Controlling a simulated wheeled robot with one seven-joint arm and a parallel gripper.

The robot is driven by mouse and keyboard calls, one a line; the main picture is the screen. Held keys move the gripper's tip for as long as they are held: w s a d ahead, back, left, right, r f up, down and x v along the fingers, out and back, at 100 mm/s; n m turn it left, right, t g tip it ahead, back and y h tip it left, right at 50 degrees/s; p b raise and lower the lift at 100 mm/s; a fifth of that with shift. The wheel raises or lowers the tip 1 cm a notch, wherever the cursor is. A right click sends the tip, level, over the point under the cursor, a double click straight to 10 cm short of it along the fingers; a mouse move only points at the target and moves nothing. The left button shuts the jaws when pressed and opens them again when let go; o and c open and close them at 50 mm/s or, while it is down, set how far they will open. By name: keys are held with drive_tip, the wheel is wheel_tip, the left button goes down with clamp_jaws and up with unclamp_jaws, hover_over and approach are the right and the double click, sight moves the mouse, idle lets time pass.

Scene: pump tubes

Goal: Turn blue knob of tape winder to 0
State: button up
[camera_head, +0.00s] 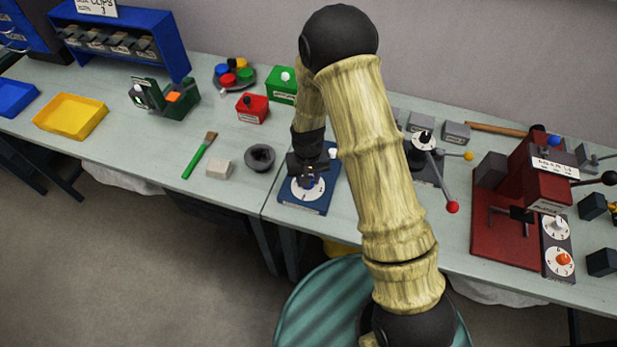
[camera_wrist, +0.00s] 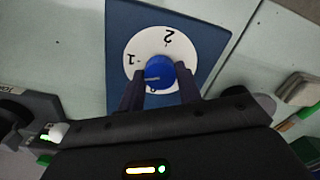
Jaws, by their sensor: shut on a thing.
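The tape winder is a blue plate (camera_head: 318,206) with a white dial (camera_head: 300,191), under my gripper (camera_head: 308,165) in the head view. In the wrist view the blue plate (camera_wrist: 205,40) and white dial (camera_wrist: 150,40) fill the top middle. The blue knob (camera_wrist: 159,70) sits at the dial's centre. My gripper (camera_wrist: 160,78) has one dark finger on each side of the knob and is shut on it.
A dark grey round cup (camera_head: 260,157), a pale block (camera_head: 219,169) and a green-handled brush (camera_head: 200,155) lie left of the plate. A device with red and yellow ball levers (camera_head: 427,150) stands to the right, beyond my arm. A red press (camera_head: 520,195) stands farther right.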

drive_tip(key=n, duration=0.3)
idle(0.4)
drive_tip(key=shift+n, duration=1.9)
drive_tip(key=n+p, duration=0.1)
drive_tip(key=n, duration=0.2)
drive_tip(key=o, duration=0.8)
drive_tip(key=shift+o, duration=0.2)
